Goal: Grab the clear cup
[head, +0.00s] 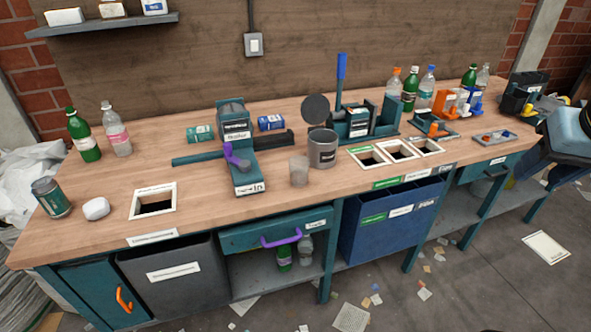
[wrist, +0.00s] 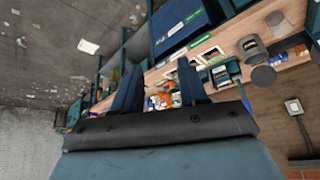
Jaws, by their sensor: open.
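The clear cup (head: 299,170) is a small, see-through tumbler standing upright on the wooden bench near its front edge, in the head view. It stands just left of a grey tin (head: 323,150) and right of a teal press-like device (head: 238,150).
A square-framed opening (head: 153,202) and a white lump (head: 96,208) are on the left of the bench. Green-labelled framed openings (head: 398,150) lie right of the tin. Bottles (head: 410,88) stand behind. A purple-handled drawer (head: 275,236) is below the cup.

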